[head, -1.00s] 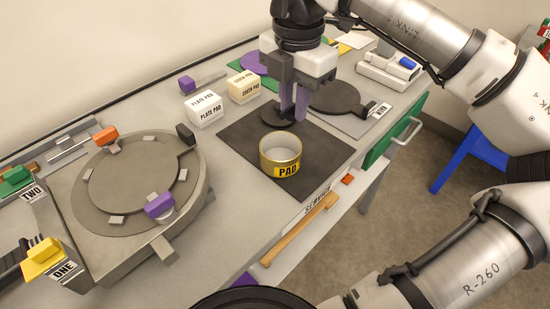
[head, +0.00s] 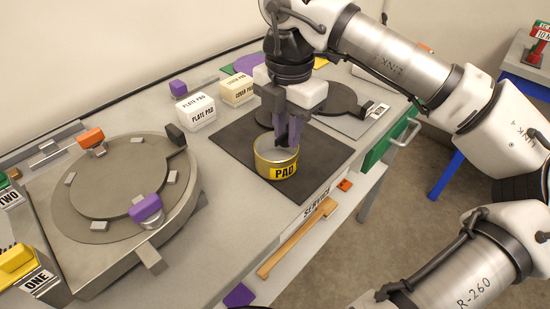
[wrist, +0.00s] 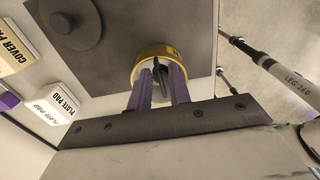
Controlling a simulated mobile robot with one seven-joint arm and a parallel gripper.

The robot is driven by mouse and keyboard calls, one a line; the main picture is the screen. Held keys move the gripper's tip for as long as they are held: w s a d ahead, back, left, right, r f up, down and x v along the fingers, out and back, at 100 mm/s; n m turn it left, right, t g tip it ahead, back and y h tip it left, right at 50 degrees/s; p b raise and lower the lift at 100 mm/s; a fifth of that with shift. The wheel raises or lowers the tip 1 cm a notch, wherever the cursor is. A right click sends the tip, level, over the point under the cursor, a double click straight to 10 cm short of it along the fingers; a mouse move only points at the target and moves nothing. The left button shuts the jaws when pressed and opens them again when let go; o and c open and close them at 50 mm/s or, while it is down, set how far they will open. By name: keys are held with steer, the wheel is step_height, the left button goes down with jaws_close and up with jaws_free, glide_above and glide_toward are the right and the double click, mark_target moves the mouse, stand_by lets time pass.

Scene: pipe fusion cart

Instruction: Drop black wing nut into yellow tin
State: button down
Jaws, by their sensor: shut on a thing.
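The yellow tin (head: 277,170), labelled PAD, stands open-topped on a dark square mat. It also shows in the wrist view (wrist: 138,68). My gripper (head: 288,140) points down over the tin, with its purple fingertips at or just above the opening toward the right-back side. In the wrist view the fingers (wrist: 160,74) are closed on a small dark piece, the black wing nut (wrist: 159,73), which shows between them over the tin. Fingers hide most of the wing nut in the head view. I cannot tell exactly how far the tips are below the rim.
The dark mat (head: 235,139) has bare room left of the tin. A dark round plate (head: 338,97) lies behind the gripper. White PLATE PAD (head: 196,110) and cream COVER PAD (head: 238,90) boxes stand behind left. A round fixture (head: 115,185) with coloured clamps fills the left.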

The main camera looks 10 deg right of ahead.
steer(key=c, duration=1.2)
jaws_free()
steer(key=shift+r, duration=0.15)
step_height(320, 180, up, 14)
steer(key=p, duration=0.8)
steer(key=shift+p, duration=0.4)
steer(key=shift+s+f, duration=0.1)
steer(key=shift+f, duration=0.15)
